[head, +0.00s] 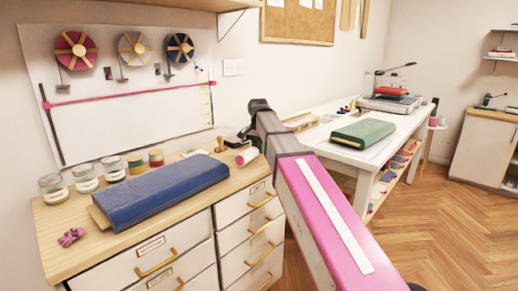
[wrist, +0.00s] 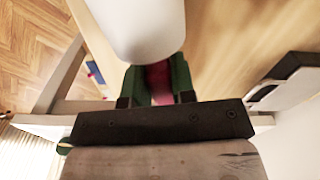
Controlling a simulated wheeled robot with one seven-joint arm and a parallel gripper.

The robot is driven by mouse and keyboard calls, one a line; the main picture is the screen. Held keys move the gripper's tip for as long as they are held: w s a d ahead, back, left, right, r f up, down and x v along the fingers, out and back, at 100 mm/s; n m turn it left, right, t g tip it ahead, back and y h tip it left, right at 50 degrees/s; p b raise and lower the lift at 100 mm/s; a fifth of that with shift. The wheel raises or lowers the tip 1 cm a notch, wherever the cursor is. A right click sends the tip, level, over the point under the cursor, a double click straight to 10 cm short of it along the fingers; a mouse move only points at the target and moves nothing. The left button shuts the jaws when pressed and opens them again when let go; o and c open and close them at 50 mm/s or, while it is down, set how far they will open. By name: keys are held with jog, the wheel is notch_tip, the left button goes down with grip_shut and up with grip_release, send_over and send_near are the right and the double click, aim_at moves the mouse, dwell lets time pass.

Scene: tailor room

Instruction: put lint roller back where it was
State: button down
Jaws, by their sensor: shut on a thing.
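The lint roller shows in the wrist view as a white cylinder (wrist: 140,28) with a pink handle (wrist: 158,82). My gripper (wrist: 157,78) has its two green fingers on either side of that handle and is shut on it. In the head view the white roller (head: 246,156) shows by the right back corner of the wooden dresser top (head: 70,242), beside my arm. My fingers are hidden there behind the arm. I cannot tell whether the roller touches the dresser top.
A blue fabric bolt (head: 160,190), several jars (head: 86,178) and a pink item (head: 71,236) are on the dresser. A wooden stamp (head: 220,144) stands near the roller. A white table (head: 345,155) with a green bolt (head: 363,132) stands to the right.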

jog(key=shift+f, duration=1.25)
dwell(0.5)
jog(key=c, duration=0.9)
grip_release()
jog(key=shift+o, duration=0.2)
